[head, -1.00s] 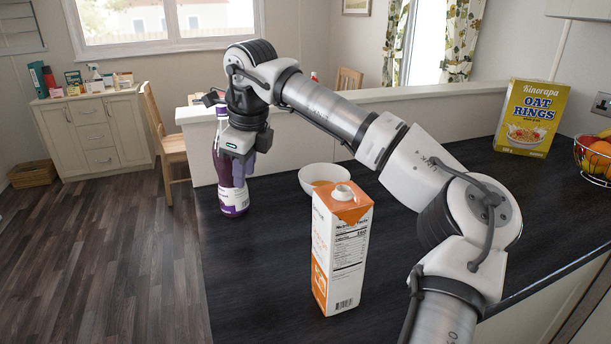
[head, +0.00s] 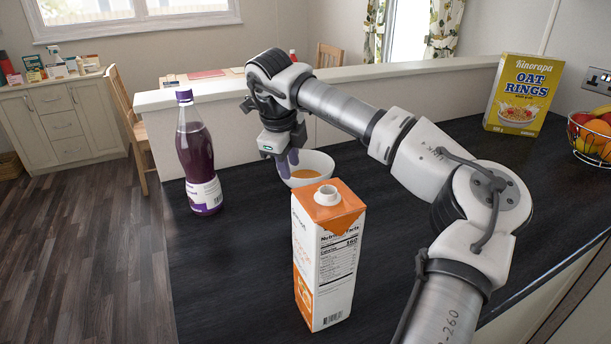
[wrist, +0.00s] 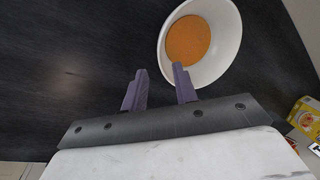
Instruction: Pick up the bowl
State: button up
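The white bowl (head: 318,161) stands on the dark counter behind the carton, with something orange in it. The carton hides part of its front in the head view. In the wrist view the bowl (wrist: 233,50) is at the upper right. My gripper (head: 287,168) points down at the bowl's left side. In the wrist view my gripper (wrist: 158,75) has its two purple fingers apart with nothing between them. The right finger is at the near rim of the bowl and overlaps it in the picture; I cannot tell whether it touches.
An orange and white carton (head: 327,255) stands in front of the bowl. A purple bottle (head: 198,155) stands upright to the left. A yellow cereal box (head: 518,95) and a fruit basket (head: 592,137) are at the right. The counter (head: 235,270) is clear at the front left.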

aim_at(294, 178)
jog(key=shift+p+x, duration=0.7)
jog(key=shift+x, duration=1.95)
jog(key=shift+d, duration=0.2)
grip_shut()
jog(key=shift+r, duration=0.1)
